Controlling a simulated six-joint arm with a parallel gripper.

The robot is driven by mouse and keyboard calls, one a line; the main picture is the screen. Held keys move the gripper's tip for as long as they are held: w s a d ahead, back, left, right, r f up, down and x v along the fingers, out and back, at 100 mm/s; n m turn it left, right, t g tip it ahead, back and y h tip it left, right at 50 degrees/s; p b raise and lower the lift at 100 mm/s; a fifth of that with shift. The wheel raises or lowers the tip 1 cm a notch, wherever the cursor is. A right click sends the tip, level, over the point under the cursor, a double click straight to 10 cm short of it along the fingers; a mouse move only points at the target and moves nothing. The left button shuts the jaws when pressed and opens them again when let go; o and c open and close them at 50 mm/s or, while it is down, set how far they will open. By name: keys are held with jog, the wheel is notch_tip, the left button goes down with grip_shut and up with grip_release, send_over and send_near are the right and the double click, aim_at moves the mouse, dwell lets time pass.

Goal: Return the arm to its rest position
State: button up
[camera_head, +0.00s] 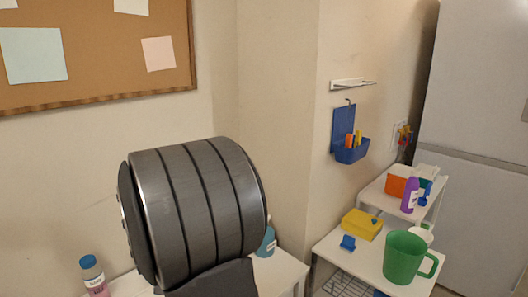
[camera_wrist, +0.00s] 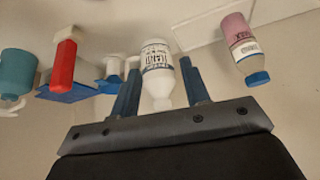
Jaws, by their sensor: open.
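My gripper (camera_wrist: 159,66) shows in the wrist view with two dark blue fingers standing apart. A white bottle (camera_wrist: 158,82) with a printed label appears in the gap between them. I cannot tell whether it lies between the fingers or beyond them; no finger is clearly closed on it. In the head view a large dark grey ribbed link of my arm (camera_head: 195,210) fills the lower middle. My gripper does not show there.
The wrist view also shows a pink bottle (camera_wrist: 240,50), a red item (camera_wrist: 62,65) and a teal item (camera_wrist: 16,75). In the head view, a green mug (camera_head: 404,258) and yellow box (camera_head: 362,223) stand right. A blue basket (camera_head: 351,150) hangs on the wall.

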jog(key=w+a, duration=0.1)
jog(key=a, duration=0.1)
jog(key=w+a, duration=0.2)
jog(key=shift+w+a, duration=0.2)
jog(key=shift+a, duration=0.15)
jog(key=o, duration=1.3)
jog(key=s+r+m+g+h, duration=0.2)
jog(key=s+r+m+g, duration=0.1)
jog(key=s+r+m, duration=0.4)
jog(key=s+r+m+g+h, duration=0.1)
jog(key=s+r+m+g, duration=0.1)
jog(key=s+m, duration=0.5)
jog(key=f, duration=0.3)
jog(key=w+f+m, duration=0.1)
jog(key=f, duration=0.2)
jog(key=w+f+m, duration=0.1)
jog(key=f, duration=0.2)
jog(key=shift+d+f, duration=0.1)
jog(key=shift+d, duration=0.25)
